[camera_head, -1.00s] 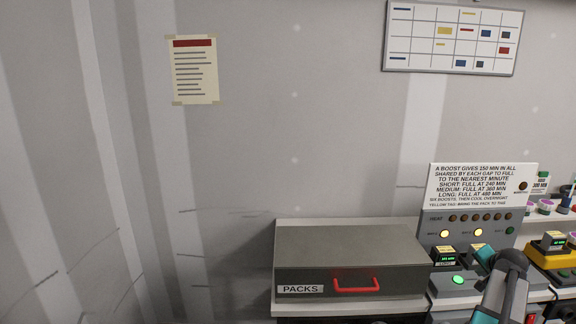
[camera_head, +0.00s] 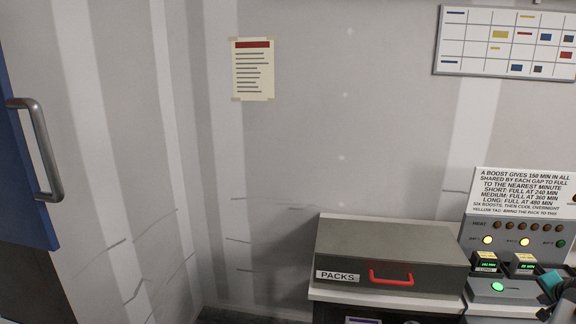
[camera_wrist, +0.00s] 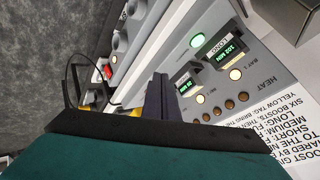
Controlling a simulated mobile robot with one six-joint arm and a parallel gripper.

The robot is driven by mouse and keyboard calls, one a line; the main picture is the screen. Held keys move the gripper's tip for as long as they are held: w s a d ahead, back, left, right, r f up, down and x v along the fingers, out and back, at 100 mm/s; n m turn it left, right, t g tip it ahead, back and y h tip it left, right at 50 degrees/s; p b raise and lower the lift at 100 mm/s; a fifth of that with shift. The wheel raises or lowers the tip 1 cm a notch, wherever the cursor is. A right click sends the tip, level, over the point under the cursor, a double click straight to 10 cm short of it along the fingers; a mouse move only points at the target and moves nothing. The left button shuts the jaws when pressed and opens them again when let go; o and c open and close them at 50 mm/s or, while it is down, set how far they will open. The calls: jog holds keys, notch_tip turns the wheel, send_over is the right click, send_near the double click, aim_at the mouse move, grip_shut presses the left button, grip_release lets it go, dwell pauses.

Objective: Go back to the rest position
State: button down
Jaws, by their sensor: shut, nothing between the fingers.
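My gripper (camera_wrist: 157,95) shows in the wrist view with its dark fingers together and nothing between them. It is above the bench near the charging station, apart from it as far as I can tell. In the head view only a teal and grey part of my arm shows at the right edge; the fingers are out of that view. The grey charging station (camera_head: 512,286) has two packs in its bays. One is labelled LONG (camera_wrist: 222,46) and reads about 102 min; the other pack (camera_wrist: 186,82) has a smaller green readout. A green lamp (camera_head: 497,287) glows on its front.
A grey box marked PACKS (camera_head: 390,250) with a red handle (camera_head: 391,278) stands shut on the bench, left of the station. A sign (camera_head: 522,190) stands above the station. A blue door (camera_head: 22,150) is at far left. The floor corner between door and bench looks clear.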

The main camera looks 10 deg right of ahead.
jog(key=w+a+f+n+g+y, duration=0.1)
jog(key=w+a+f, duration=0.2)
jog(key=a+f, duration=0.35)
jog(key=w+a+f+n+y+b, duration=0.1)
jog(key=w+a+f+n+y, duration=0.15)
jog(key=a+f, duration=0.4)
jog(key=w+a+f+n+g+y, duration=0.1)
jog(key=w+a+f, duration=0.35)
jog(key=a, duration=0.25)
jog(key=s+a+f+n+g+y+b, duration=0.1)
jog(key=a+f+n, duration=0.1)
jog(key=a+f, duration=0.7)
jog(key=s+a+f+n+g+y, duration=0.1)
jog(key=a+f+n, duration=0.1)
jog(key=a+f, duration=0.65)
jog(key=s+a+f+n+g+b, duration=0.15)
jog(key=s+a+f, duration=0.3)
jog(key=a, duration=0.45)
jog(key=s+a+f+n+g, duration=0.3)
jog(key=s+a, duration=0.3)
jog(key=a, duration=0.2)
jog(key=s+a+f+n+g+b, duration=0.1)
jog(key=s+a+f+n+g, duration=0.1)
jog(key=s+a+f, duration=0.5)
jog(key=s+a+n+g, duration=0.2)
jog(key=s+a, duration=0.4)
jog(key=s, duration=0.2)
jog(key=shift+s+a+n, duration=0.3)
jog(key=shift+s+a, duration=0.1)
